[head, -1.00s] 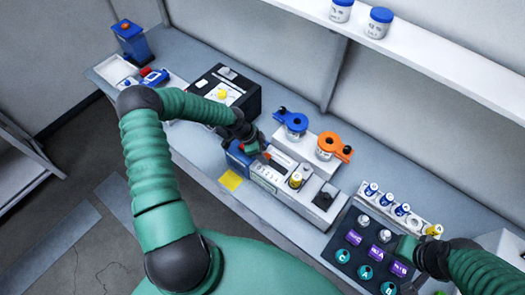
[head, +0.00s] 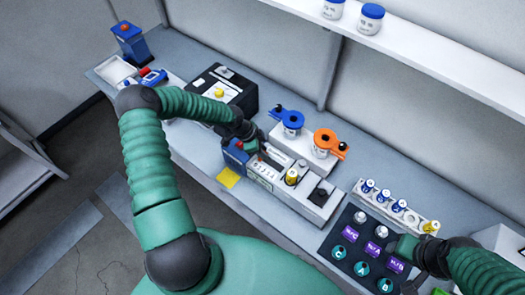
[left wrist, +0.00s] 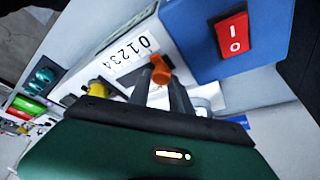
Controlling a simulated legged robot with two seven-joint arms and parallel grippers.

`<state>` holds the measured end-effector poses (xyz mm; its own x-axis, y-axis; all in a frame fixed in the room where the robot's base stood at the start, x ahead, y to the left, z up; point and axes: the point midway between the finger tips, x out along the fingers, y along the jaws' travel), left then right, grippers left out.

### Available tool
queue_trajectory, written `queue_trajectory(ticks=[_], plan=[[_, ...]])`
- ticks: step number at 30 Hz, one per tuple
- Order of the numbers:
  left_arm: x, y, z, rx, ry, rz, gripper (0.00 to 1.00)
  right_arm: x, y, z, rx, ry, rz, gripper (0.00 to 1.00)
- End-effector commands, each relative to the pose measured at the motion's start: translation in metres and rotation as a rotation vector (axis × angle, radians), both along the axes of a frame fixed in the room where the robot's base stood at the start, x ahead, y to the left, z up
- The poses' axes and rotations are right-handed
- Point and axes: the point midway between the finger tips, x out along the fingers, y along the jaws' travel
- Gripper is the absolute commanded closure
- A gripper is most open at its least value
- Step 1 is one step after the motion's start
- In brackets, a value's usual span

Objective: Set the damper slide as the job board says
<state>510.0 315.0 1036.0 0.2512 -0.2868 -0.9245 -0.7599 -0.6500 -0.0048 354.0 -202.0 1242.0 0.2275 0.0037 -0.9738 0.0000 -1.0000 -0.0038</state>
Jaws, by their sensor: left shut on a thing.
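The damper slide's orange knob (left wrist: 161,72) shows in the left wrist view, near the 0 end of a white scale (left wrist: 128,54) marked 0 to 4. My left gripper (left wrist: 166,84) is shut on the knob, its two grey fingers on either side. In the head view my left gripper (head: 254,147) is at the left end of the long grey unit (head: 290,187), beside its blue block (head: 234,156). The fingers largely hide the slot there. My right gripper (head: 404,247) is above the dark button panel (head: 352,222); its fingers are not clear.
A red rocker switch (left wrist: 232,34) sits on the blue block close to my left fingers. Blue (head: 290,120) and orange (head: 325,142) clamped jars stand behind. A vial rack (head: 400,208) is at right.

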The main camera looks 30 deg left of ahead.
Motion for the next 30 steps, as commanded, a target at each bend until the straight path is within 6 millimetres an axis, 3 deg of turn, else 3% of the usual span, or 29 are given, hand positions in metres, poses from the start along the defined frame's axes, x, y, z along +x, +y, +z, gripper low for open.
queue_trajectory(ticks=[25, 30], plan=[[-0.006, 0.000, -0.004, 0.001, 0.016, -0.001, 1.00, 0.000, 0.000, -0.001, 0.000, 0.000, 0.000, 0.53], [-0.007, -0.022, -0.006, 0.003, 0.017, -0.010, 1.00, 0.000, 0.000, -0.006, 0.000, 0.000, 0.000, 0.53]])
